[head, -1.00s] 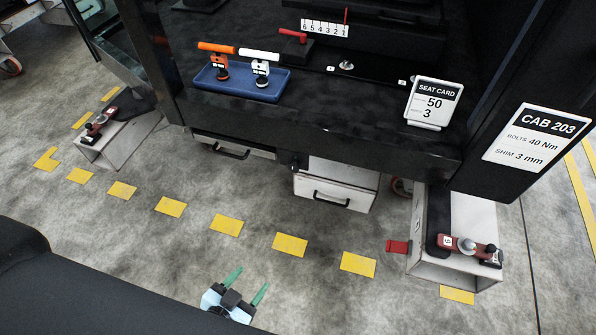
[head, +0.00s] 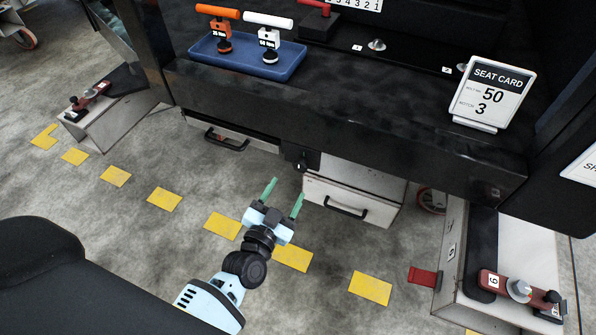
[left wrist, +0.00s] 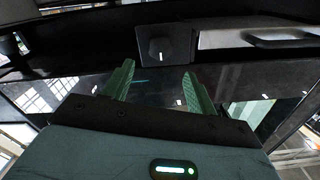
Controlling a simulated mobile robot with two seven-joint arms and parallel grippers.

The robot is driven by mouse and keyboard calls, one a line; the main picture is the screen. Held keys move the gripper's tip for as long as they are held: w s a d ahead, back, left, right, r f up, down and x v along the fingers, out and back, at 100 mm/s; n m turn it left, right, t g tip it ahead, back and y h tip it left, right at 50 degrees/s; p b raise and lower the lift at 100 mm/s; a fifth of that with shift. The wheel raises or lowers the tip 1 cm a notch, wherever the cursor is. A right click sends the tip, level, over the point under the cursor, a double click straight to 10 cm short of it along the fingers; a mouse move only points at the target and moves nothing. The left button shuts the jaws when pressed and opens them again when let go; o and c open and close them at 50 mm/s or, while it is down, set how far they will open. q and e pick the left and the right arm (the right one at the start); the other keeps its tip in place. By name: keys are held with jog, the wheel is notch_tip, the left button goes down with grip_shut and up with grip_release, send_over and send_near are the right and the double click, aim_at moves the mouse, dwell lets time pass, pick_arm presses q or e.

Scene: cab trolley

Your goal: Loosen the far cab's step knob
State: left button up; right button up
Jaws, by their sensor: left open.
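My left gripper (head: 284,194) reaches up from the bottom of the head view, its two green fingers apart and empty. It is below and left of a small dark knob (head: 302,162) on the cab's front, between the two drawer handles. In the left wrist view a round dark knob (left wrist: 160,49) with a white mark sits on a square plate, ahead of the fingers (left wrist: 158,70) and apart from them. Two step boxes carry red levers with knobs: the left one (head: 87,97) and the right one (head: 518,288). My right gripper is not in view.
A white drawer (head: 375,212) with a black handle juts out right of the gripper. Above is a dark deck with a blue tray (head: 285,73) of two tools and a seat card (head: 493,92). A red tab (head: 424,277) sticks out at the right step. Yellow floor dashes cross open floor.

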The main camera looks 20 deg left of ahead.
aim_at(299, 168)
pick_arm(q)
jog(key=w+b, duration=0.1)
jog(key=w, duration=0.5)
jog(key=shift+w+d+b, duration=0.15)
jog(key=shift+w+b, duration=0.2)
jog(key=shift+b, duration=0.05)
jog(key=shift+w, duration=0.35)
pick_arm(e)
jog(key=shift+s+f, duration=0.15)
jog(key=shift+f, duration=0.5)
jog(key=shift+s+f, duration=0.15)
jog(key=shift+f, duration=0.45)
pick_arm(q)
jog(key=shift+c, duration=1.3)
jog(key=c, duration=0.7)
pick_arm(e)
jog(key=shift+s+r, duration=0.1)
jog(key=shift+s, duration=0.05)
